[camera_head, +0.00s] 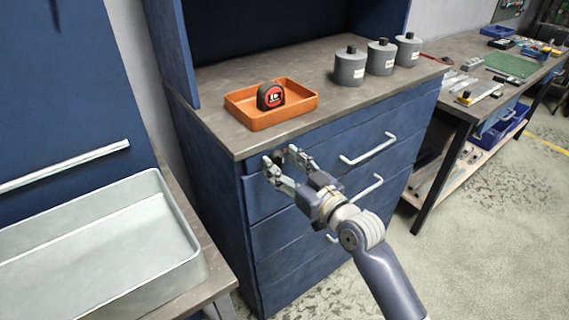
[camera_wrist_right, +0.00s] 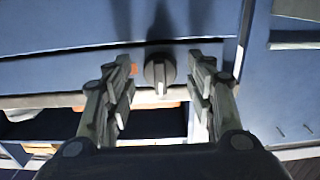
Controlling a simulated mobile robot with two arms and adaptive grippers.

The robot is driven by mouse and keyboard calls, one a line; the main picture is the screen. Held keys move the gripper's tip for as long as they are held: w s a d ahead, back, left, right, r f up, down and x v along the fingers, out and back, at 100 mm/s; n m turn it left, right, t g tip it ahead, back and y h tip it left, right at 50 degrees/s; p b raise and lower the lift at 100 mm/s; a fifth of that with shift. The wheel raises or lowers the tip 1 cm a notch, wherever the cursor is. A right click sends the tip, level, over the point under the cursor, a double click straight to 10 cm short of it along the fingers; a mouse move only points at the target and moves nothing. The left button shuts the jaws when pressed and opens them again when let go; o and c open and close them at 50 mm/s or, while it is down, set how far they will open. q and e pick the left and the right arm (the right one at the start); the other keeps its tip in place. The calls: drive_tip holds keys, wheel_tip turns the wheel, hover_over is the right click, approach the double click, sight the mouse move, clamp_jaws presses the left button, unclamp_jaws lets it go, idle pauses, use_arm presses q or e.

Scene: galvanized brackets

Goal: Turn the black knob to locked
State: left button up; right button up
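The black knob (camera_wrist_right: 159,72) sits on a blue drawer front in the right wrist view. It is round with a raised grip bar that looks roughly upright in that picture. A small orange-red mark (camera_wrist_right: 133,69) lies to its left there. My right gripper (camera_wrist_right: 161,62) is open, with one finger on each side of the knob and a visible gap to both. In the head view my right gripper (camera_head: 280,156) is at the upper left of the top drawer, and its fingers partly hide the knob. My left gripper is in neither view.
The blue cabinet (camera_head: 215,172) has several drawers with bar handles (camera_head: 368,149). On its top stand an orange tray (camera_head: 307,105) with a tape measure (camera_head: 270,96) and three grey canisters (camera_head: 350,68). A pale bin (camera_head: 190,235) stands at left.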

drive_tip(key=c, duration=1)
drive_tip(key=shift+c, duration=0.2)
drive_tip(key=m+p, duration=0.2)
drive_tip(key=m, duration=0.1)
drive_tip(key=shift+r, duration=0.15)
drive_tip(key=m+p, duration=0.2)
drive_tip(key=m, duration=0.2)
drive_tip(key=shift+p, duration=0.3)
drive_tip(key=m+p, duration=0.2)
drive_tip(key=m, duration=0.4)
drive_tip(key=m+p, duration=0.1)
drive_tip(key=m, duration=0.3)
drive_tip(key=shift+d+m, duration=0.1)
drive_tip(key=shift+m, duration=0.3)
